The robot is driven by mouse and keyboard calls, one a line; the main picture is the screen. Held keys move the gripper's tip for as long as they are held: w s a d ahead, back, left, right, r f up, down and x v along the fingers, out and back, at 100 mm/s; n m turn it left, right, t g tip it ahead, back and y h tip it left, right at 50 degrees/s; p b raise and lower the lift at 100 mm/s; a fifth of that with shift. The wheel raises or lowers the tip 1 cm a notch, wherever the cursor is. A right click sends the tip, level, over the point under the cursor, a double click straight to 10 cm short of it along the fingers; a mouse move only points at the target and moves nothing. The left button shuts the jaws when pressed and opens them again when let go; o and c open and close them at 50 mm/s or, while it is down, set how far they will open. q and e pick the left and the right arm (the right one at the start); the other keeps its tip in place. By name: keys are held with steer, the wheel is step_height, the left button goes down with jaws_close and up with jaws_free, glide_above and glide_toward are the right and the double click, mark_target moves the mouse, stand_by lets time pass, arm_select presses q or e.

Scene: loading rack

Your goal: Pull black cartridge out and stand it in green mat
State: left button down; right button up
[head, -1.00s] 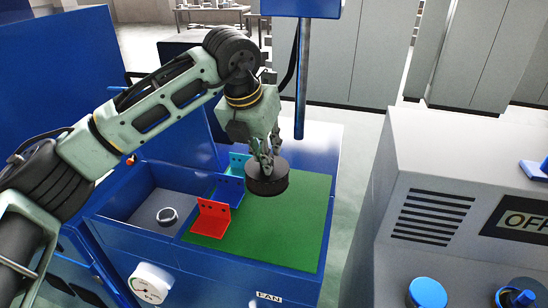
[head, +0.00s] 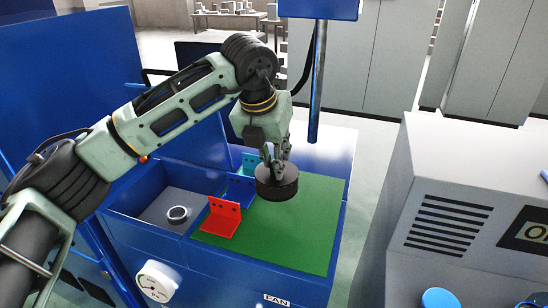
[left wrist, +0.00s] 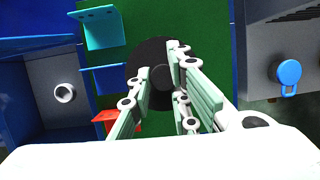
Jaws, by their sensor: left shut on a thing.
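The black cartridge (head: 277,184) is a short round dark cylinder, upright over the green mat (head: 300,225). My left gripper (head: 275,160) points down from above and is shut on the knob at the cartridge's top. In the left wrist view the black cartridge (left wrist: 150,55) shows as a dark disc behind the fingers (left wrist: 160,85), with its knob between them. The green mat (left wrist: 205,30) lies beyond it. I cannot tell whether the cartridge's base touches the mat. My right gripper is in neither view.
Red (head: 222,217), blue (head: 240,188) and teal (head: 251,162) brackets stand along the mat's left edge, close to the cartridge. A tray (head: 150,208) with a metal ring (head: 177,213) lies to the left. The mat's front and right are clear.

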arm_select(q)
steer(key=shift+f+b, duration=1.7)
steer(key=shift+f, duration=0.4)
steer(key=c, duration=1.6)
jaws_free()
steer(key=shift+o, duration=0.2)
